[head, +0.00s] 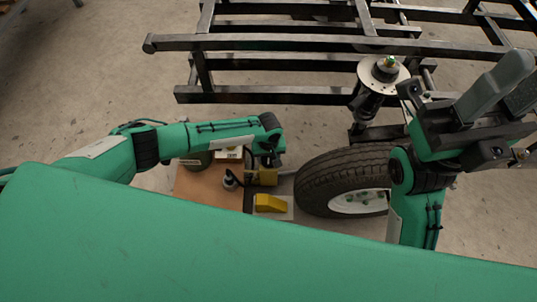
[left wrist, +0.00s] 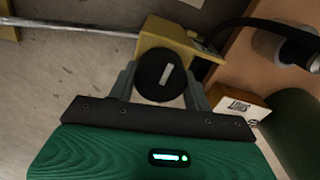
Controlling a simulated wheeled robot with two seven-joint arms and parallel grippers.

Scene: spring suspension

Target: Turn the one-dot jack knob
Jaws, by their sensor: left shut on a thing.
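The jack is a yellow block (left wrist: 170,38) with a round black knob (left wrist: 160,88) that has a white bar on its face. No dot can be made out on the knob. In the left wrist view, my left gripper (left wrist: 160,76) has one finger on each side of the knob and is shut on it. In the head view, the yellow block (head: 267,177) is below the end of my left arm, which hides the knob. My right gripper (head: 503,95) is raised at the right, away from the jack; its finger gap is unclear.
A tyre (head: 335,178) lies right of the jack. A yellow wedge (head: 270,203) is just in front of it. A wooden board (head: 205,183) with a small labelled card (left wrist: 240,107) is at the left. A black metal frame (head: 270,42) with a strut (head: 370,100) stands behind.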

